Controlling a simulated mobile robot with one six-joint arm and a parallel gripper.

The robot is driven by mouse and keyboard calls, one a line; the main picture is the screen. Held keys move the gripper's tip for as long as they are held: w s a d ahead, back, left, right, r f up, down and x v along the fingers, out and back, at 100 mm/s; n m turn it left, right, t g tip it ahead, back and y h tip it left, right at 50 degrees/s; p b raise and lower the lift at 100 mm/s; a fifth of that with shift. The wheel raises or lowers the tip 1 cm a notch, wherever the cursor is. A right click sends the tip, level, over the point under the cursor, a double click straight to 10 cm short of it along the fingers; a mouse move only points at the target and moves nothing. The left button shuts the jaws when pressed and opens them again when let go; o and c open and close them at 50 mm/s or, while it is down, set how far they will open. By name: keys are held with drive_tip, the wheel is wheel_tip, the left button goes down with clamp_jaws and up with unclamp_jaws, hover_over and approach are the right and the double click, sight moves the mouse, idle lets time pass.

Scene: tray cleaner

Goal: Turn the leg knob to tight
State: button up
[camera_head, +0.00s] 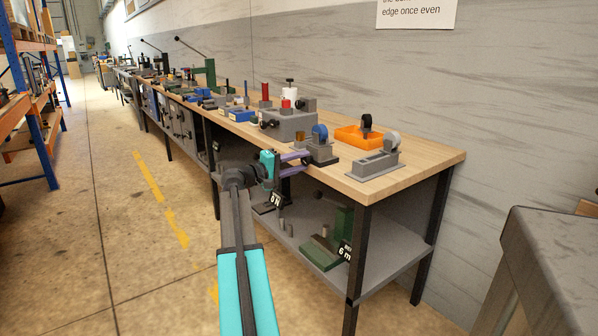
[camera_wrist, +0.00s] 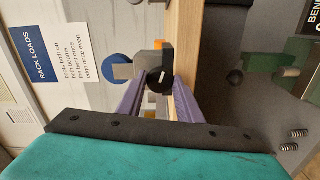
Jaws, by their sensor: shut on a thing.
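The black round knob (camera_wrist: 160,80) sits on the side of a grey fixture (camera_wrist: 148,59) at the bench's front edge. A white line on its face runs slantwise; I cannot read any tight mark beside it. My gripper (camera_wrist: 160,88) has its two purple fingers on either side of the knob, shut on it. In the head view my gripper (camera_head: 303,157) reaches the fixture (camera_head: 321,151), which carries a blue wheel (camera_head: 320,131). The knob is mostly hidden there by the fingers.
The wooden bench top (camera_head: 430,164) holds a grey tape dispenser (camera_head: 374,163) and an orange tray (camera_head: 350,134) to the right. A grey block (camera_head: 290,123) with black knobs stands to the left. A lower shelf (camera_head: 385,272) holds a green item.

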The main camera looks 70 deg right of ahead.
drive_tip(key=shift+w+d+r+m+b, duration=0.1)
drive_tip(key=shift+m+b, duration=0.55)
drive_tip(key=shift+m, duration=0.15)
drive_tip(key=o, duration=1)
drive_tip(key=shift+o, duration=0.2)
drive_tip(key=shift+w+a, duration=0.25)
drive_tip(key=shift+a, duration=0.4)
drive_tip(key=p+v, duration=0.1)
drive_tip(key=v, duration=1.1)
drive_tip(key=shift+w+a, duration=0.15)
drive_tip(key=shift+a, duration=0.05)
